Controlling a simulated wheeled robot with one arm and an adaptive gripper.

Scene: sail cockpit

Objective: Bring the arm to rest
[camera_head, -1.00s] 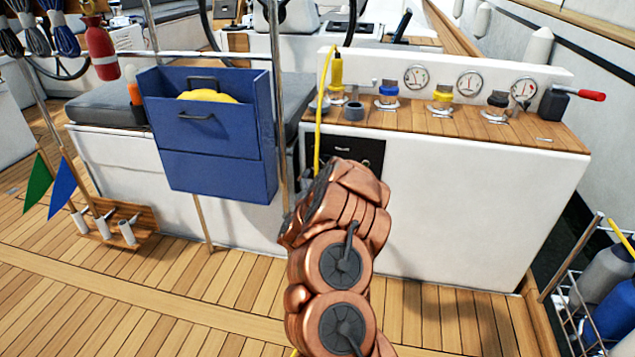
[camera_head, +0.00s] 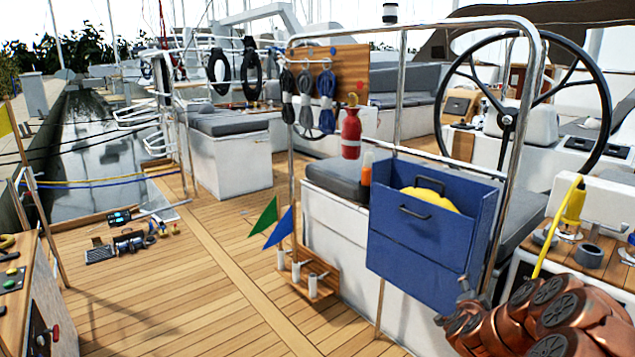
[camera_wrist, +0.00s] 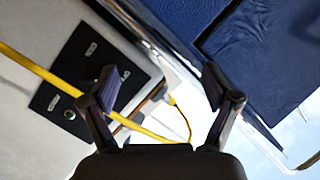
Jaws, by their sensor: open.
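My copper-coloured arm (camera_head: 565,318) is folded at the lower right of the head view, in front of the white console. In the wrist view my gripper (camera_wrist: 160,88) is open, its two dark fingers spread apart with nothing between them. The blue box (camera_wrist: 262,50) fills the upper right of that view, close to the right finger. I cannot tell whether they touch. A yellow line (camera_wrist: 40,72) runs behind the left finger, and a dark panel (camera_wrist: 85,80) sits on the white wall beyond it. In the head view the gripper itself is mostly hidden.
The blue box (camera_head: 425,240) hangs on the rail beside my arm, with something yellow (camera_head: 430,200) inside. A steering wheel (camera_head: 508,118) stands behind. Green (camera_head: 265,216) and blue (camera_head: 280,230) flags stand left. The wooden deck (camera_head: 190,270) is clear in the middle.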

